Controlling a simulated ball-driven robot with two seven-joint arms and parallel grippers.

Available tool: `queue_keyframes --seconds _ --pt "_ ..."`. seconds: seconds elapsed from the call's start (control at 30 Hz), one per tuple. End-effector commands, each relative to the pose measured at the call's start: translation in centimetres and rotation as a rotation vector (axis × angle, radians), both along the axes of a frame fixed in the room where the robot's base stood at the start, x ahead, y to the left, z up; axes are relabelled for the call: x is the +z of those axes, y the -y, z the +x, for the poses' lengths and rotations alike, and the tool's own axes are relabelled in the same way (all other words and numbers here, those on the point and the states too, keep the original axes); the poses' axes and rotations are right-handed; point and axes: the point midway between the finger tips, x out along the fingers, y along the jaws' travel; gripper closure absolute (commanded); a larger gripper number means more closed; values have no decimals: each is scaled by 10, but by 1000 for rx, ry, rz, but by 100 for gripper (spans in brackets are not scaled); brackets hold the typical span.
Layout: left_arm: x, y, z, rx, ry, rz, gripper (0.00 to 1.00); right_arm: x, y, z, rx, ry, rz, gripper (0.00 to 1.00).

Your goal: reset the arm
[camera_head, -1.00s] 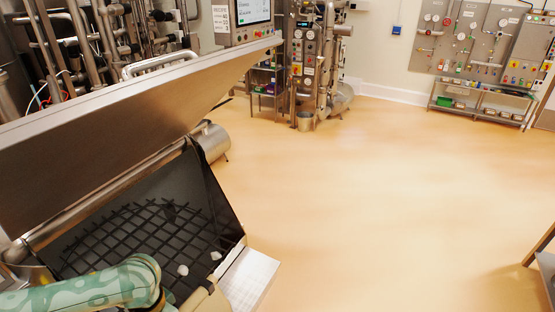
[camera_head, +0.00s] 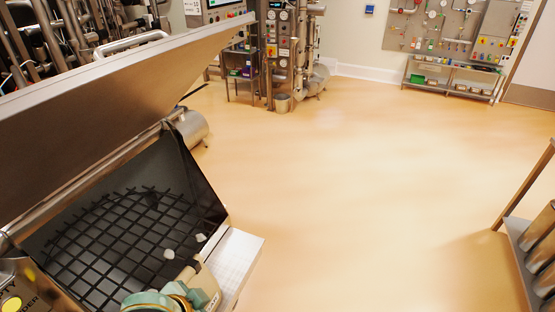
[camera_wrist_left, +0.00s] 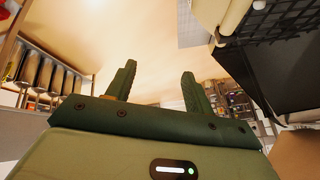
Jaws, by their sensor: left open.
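My left arm (camera_head: 155,301) shows at the bottom of the head view, at the near edge of the hopper; its fingers cannot be made out there. In the left wrist view my left gripper (camera_wrist_left: 158,84) is open, with two dark green fingers apart and nothing between them. My right gripper is in neither view.
The steel hopper has a raised lid (camera_head: 110,90) and a black grid (camera_head: 120,235) with two white lumps (camera_head: 169,254) (camera_head: 201,237). A cylinder rack (camera_head: 520,255) stands right; floor between is clear.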

Motion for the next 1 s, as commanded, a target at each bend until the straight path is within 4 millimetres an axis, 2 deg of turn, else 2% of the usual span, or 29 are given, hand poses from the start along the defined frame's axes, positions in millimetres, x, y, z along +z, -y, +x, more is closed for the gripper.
queue_keyframes --seconds 0.07,0.17,0.3,0.47,0.6,0.77,0.87,0.97,1.0 --pt "9 -8 -4 39 65 27 47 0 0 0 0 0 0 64" --pt "19 -37 -11 110 131 114 47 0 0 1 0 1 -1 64" --pt "28 -91 -36 221 156 288 47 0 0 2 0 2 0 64" --pt "36 -146 -73 312 118 485 47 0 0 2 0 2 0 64" --pt "-30 -135 -63 281 76 445 47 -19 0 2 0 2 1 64" --pt "-110 -122 -63 260 15 387 47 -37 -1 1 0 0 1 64" --pt "-172 -114 -69 250 -36 341 47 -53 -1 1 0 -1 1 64" --pt "-249 -104 -83 249 -101 286 47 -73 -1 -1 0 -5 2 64" --pt "-283 -101 -93 251 -133 261 47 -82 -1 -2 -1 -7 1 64"
